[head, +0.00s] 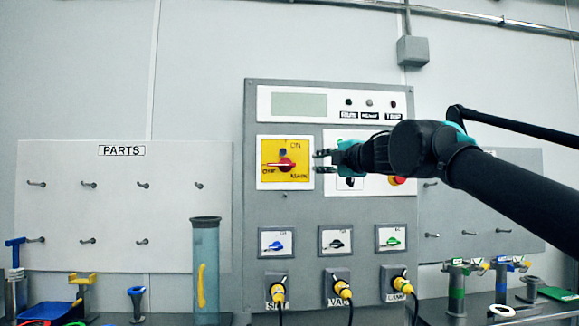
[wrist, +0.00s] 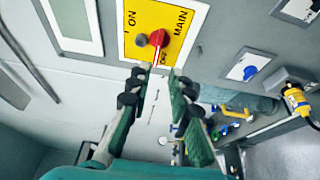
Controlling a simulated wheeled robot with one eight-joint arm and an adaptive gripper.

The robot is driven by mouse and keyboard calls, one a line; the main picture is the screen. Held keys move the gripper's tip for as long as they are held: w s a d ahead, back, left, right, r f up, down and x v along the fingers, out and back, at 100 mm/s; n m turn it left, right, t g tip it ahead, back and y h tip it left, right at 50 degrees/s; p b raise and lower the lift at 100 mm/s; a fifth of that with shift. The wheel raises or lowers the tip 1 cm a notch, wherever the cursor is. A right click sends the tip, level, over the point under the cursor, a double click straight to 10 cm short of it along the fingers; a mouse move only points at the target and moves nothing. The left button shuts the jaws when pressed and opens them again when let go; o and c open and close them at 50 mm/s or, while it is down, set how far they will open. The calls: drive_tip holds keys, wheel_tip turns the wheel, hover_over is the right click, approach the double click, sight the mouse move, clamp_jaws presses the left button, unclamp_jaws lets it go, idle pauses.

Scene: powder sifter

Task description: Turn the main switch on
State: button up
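The main switch is a red rotary knob (head: 287,164) on a yellow plate (head: 300,178) at the panel's upper left. Its pale pointer lies level, pointing left to OFF, with ON marked above. In the wrist view the red knob (wrist: 158,38) is at top centre, its pointer aimed down toward my fingers. My gripper (head: 320,161) is just right of the yellow plate in the head view. In the wrist view my gripper (wrist: 157,73) has its two fingers spread, with nothing between them, short of the knob. No contact with the knob shows.
The grey panel (head: 258,215) also bears a display (head: 299,104), a red button (head: 397,181) partly behind my arm, and small coloured switches below. Yellow plugs with cables (head: 342,288) sit lower down. A clear tube (head: 206,265) stands left of the panel.

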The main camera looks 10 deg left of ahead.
sight(288, 165)
drive_tip(key=x, duration=1.7)
drive_tip(key=shift+a+r, duration=0.1)
drive_tip(key=shift+a, duration=0.2)
drive_tip(key=shift+c, duration=0.2)
clamp_jaws()
